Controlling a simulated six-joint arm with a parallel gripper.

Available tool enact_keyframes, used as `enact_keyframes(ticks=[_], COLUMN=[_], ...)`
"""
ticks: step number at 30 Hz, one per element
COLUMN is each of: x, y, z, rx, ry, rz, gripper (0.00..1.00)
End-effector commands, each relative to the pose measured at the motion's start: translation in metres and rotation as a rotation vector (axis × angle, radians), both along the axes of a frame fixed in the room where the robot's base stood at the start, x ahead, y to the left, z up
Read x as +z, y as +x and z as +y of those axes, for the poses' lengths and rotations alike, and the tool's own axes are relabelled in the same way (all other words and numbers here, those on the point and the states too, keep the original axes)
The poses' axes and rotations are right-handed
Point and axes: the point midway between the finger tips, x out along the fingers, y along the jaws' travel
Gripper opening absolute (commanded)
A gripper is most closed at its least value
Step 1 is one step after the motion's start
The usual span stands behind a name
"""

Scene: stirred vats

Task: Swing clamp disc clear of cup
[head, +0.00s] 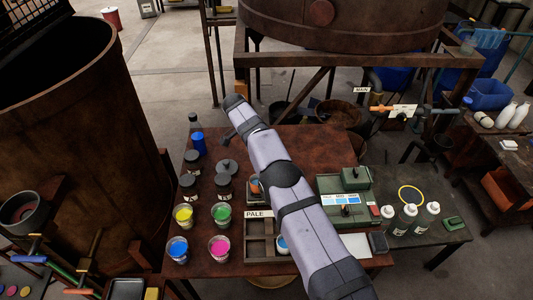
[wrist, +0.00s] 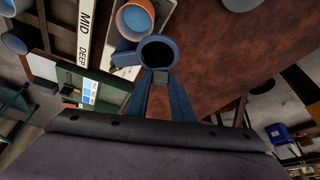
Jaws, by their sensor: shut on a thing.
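In the wrist view my gripper (wrist: 160,76) is shut on a dark blue round piece (wrist: 157,52) with a thick rim, which looks like the clamp disc. A cup (wrist: 133,19) with an orange inside and blue at its bottom sits in a pale holder (wrist: 114,54). The disc is just beside the cup in this view and does not cover its opening; I cannot tell their height difference. In the head view the cup (head: 255,186) shows only partly beside my arm. My gripper and the disc are hidden there.
A rack marked PALE (head: 259,240), open paint pots (head: 221,212) and dark jars (head: 189,184) stand left of my arm. A green box (head: 340,194) stands to its right. The back of the brown table (head: 310,145) is clear.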

Motion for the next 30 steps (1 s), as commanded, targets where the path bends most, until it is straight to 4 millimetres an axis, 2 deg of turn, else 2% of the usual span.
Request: enact_keyframes(ticks=[21, 22, 24, 30], x=[0.0006, 0.0006, 0.0006, 0.0003], y=[0.0007, 0.0007, 0.0007, 0.0006], z=[-0.0014, -0.0014, -0.0014, -0.0015], rx=[-0.024, -0.024, -0.023, -0.023], ry=[0.000, 0.000, 0.000, 0.000], rz=[-0.001, -0.001, -0.001, -0.001], gripper=[0.00, 0.26, 0.41, 0.41])
